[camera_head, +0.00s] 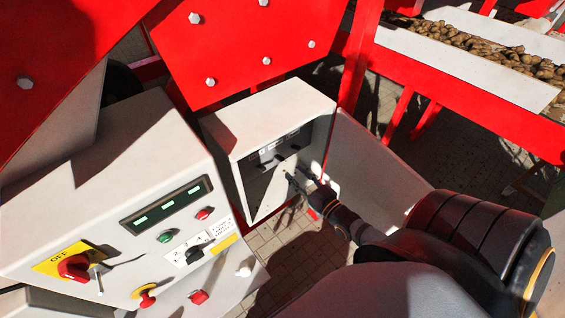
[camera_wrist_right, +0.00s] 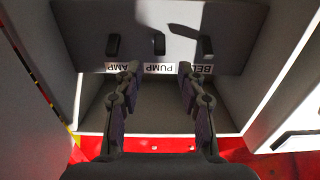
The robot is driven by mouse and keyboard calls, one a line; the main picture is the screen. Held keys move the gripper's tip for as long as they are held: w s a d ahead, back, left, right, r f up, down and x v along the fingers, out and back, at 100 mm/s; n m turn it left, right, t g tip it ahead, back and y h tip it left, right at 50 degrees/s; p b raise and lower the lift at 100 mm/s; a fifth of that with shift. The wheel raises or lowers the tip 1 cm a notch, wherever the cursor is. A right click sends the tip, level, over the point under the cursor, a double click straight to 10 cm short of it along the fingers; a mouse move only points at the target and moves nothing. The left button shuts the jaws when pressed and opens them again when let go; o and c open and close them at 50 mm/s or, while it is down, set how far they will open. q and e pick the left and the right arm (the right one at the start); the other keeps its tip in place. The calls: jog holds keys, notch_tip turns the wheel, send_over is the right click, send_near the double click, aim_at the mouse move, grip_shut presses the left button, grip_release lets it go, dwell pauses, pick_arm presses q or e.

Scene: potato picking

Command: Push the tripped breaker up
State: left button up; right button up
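The grey breaker box (camera_head: 222,150) stands open in the head view, with a dark panel inside. In the right wrist view its panel holds three black levers: left lever (camera_wrist_right: 113,45), middle lever (camera_wrist_right: 159,44) and right lever (camera_wrist_right: 205,45). Upside-down labels sit beside them; PUMP is by the middle one and BEL shows by the right one. I cannot tell which breaker is tripped. My right gripper (camera_head: 297,173) is at the box opening. In the right wrist view the gripper (camera_wrist_right: 158,72) is open and empty, its fingertips near the labels, either side of PUMP. My left gripper is out of view.
A grey control console (camera_head: 110,200) with a red knob (camera_head: 74,267), buttons and a display (camera_head: 165,205) stands left of the box. Red machine panels (camera_head: 250,40) rise behind. A potato conveyor (camera_head: 490,48) is at upper right. The box walls closely flank my right gripper.

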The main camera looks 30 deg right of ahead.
aim_at(279, 158)
jog(key=w+b, duration=0.1)
jog(key=w, duration=0.6)
jog(key=shift+w+a, duration=0.15)
jog(key=shift+a, duration=0.15)
jog(key=shift+f, duration=0.1)
grip_shut()
